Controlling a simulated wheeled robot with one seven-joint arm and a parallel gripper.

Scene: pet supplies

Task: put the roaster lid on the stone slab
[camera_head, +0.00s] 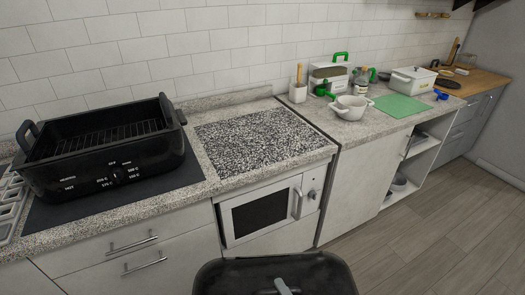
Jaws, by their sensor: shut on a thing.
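The black roaster lid (325,272) is at the bottom centre, close to the camera and in front of the counter; its lower part is cut off by the frame. A small grey part of my gripper (283,287) shows at its middle, and my gripper is shut on the lid. The rest of my gripper is out of frame. The stone slab (258,135), a flat speckled grey rectangle, lies bare on the counter above the white oven. The lid is apart from it, lower and nearer.
The open black roaster (105,150) with a rack stands on a dark mat (60,209) left of the slab. The oven handle (297,203) sticks out below the slab.

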